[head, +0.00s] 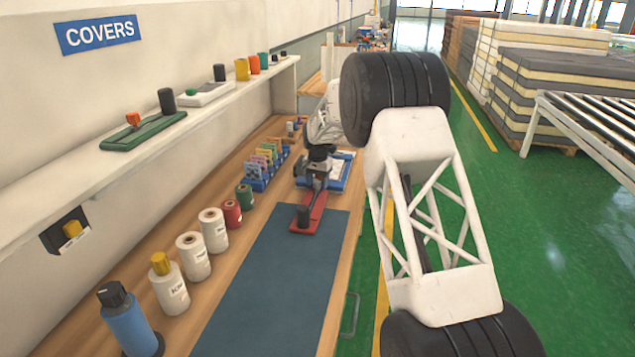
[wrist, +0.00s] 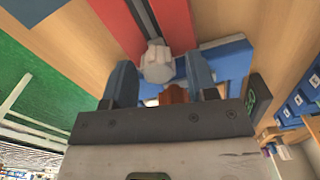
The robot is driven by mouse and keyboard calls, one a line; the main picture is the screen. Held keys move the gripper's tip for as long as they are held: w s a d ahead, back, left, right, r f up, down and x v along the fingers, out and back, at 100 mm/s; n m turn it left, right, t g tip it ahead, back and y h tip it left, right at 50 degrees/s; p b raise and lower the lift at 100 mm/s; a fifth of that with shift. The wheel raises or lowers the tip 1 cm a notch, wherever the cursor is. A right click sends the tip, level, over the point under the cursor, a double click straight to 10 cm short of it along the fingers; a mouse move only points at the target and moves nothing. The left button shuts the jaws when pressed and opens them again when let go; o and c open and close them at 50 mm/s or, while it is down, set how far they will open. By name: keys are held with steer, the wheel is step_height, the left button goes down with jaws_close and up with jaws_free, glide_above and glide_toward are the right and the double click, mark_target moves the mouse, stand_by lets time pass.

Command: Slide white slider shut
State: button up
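The white slider (wrist: 157,62) shows in the wrist view as a pale ribbed knob on a dark track. The track runs along a red base (wrist: 112,25). In the head view the red base (head: 313,214) lies at the far end of the blue-grey mat, with a black cylinder (head: 303,216) on its near end; the slider itself is hidden there by my gripper (head: 318,178). In the wrist view my gripper (wrist: 162,72) has its two blue fingers apart, the slider between their tips, closer to the left finger. I cannot tell whether they touch.
Several spools and bottles (head: 192,256) line the bench's left side. A blue rack (head: 262,175) of coloured pieces stands left of my gripper, and a blue tray (head: 340,172) lies behind it. A shelf (head: 60,190) runs along the wall.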

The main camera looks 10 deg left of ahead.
mark_target(318, 182)
steer(key=shift+r, duration=0.15)
steer(key=shift+r, duration=3.75)
steer(key=shift+d+r, duration=0.1)
